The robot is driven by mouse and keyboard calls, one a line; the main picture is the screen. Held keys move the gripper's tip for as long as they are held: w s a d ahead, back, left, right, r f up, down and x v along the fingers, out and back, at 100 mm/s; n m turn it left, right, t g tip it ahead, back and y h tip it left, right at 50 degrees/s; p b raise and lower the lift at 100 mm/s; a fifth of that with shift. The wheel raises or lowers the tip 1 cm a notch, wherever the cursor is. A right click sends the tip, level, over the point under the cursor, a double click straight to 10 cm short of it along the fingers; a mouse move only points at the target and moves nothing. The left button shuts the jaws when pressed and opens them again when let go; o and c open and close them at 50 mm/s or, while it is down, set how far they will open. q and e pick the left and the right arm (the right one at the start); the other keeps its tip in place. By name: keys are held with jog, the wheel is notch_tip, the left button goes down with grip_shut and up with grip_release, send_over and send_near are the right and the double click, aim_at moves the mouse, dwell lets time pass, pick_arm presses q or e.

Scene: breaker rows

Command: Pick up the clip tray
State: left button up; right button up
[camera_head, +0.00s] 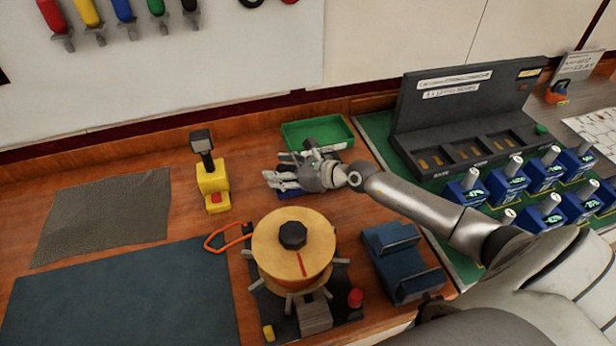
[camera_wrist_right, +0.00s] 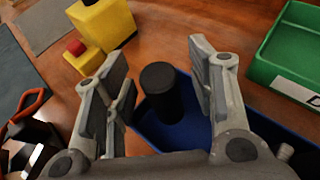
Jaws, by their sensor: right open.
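A blue tray (camera_wrist_right: 184,132), which I take to be the clip tray, sits on the wooden bench below my right gripper. A black upright cylinder (camera_wrist_right: 160,92) stands up from it like a handle. In the head view the hand covers most of the tray, and only bits of blue show (camera_head: 288,194). My right gripper (camera_head: 272,182) is open above the tray. In the right wrist view its fingers (camera_wrist_right: 158,62) are spread on either side of the cylinder, with visible gaps. Contact cannot be seen. My left gripper is not in view.
A green tray (camera_head: 318,121) with a partly visible label lies just behind the hand. A yellow device (camera_head: 213,182) stands to the left. A wooden spool (camera_head: 265,243) and a blue cradle (camera_head: 392,258) stand in front. Blue breakers (camera_head: 508,184) and a dark rack fill the right.

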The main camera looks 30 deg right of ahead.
grip_shut()
jog(key=shift+r, duration=0.15)
jog(key=shift+r, duration=0.1)
